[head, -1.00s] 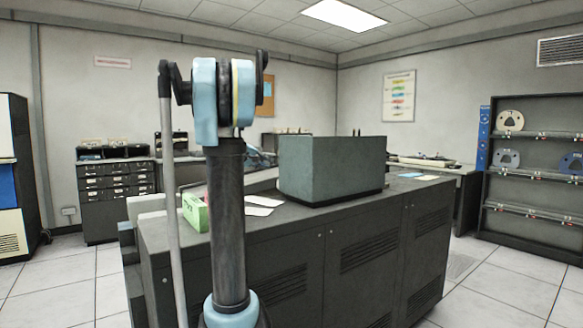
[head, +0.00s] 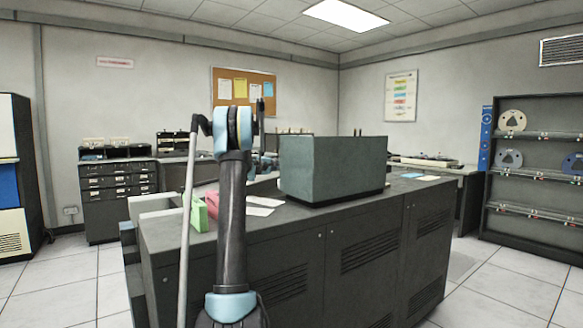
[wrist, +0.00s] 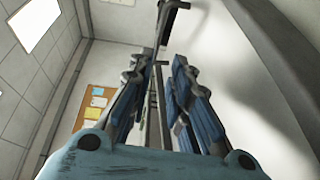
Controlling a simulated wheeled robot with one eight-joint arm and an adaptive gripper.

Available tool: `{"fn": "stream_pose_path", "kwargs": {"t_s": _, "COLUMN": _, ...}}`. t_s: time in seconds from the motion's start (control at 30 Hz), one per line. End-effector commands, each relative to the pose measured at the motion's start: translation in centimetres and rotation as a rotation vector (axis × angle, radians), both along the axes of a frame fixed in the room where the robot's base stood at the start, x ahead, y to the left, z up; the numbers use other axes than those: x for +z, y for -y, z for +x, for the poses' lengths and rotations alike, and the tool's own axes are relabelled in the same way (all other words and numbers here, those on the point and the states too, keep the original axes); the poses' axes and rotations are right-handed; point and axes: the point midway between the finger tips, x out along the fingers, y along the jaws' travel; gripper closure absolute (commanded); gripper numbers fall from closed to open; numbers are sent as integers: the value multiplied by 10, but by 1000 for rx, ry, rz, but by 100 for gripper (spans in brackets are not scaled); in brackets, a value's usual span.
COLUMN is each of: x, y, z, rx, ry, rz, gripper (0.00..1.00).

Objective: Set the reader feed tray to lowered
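I cannot make out the reader feed tray for certain in either view. A grey-green box-shaped housing (head: 335,168) stands on the dark cabinet (head: 375,245), and its far side is hidden from me. Beyond the fingertips is a dark bar with a bent end (wrist: 172,18), beside a pale curved surface (wrist: 270,70); I cannot tell what either belongs to.
A green box (head: 199,214), a pink box (head: 212,204) and white papers (head: 262,204) lie on the cabinet top. A drawer unit (head: 120,195) stands back left, a reel rack (head: 535,190) at right. A corkboard (head: 244,91) hangs behind. Floor is free at both sides.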

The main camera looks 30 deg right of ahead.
Motion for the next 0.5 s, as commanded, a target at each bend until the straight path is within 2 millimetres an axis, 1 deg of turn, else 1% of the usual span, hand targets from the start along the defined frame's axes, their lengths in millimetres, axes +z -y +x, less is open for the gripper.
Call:
{"fn": "stream_pose_path", "kwargs": {"t_s": 0.17, "x": -1, "y": 21, "z": 8, "rx": -4, "ry": 0, "rz": 0, "gripper": 82}}
{"fn": "stream_pose_path", "kwargs": {"t_s": 0.5, "x": -5, "y": 73, "z": 33, "rx": -5, "ry": 0, "rz": 0, "gripper": 82}}
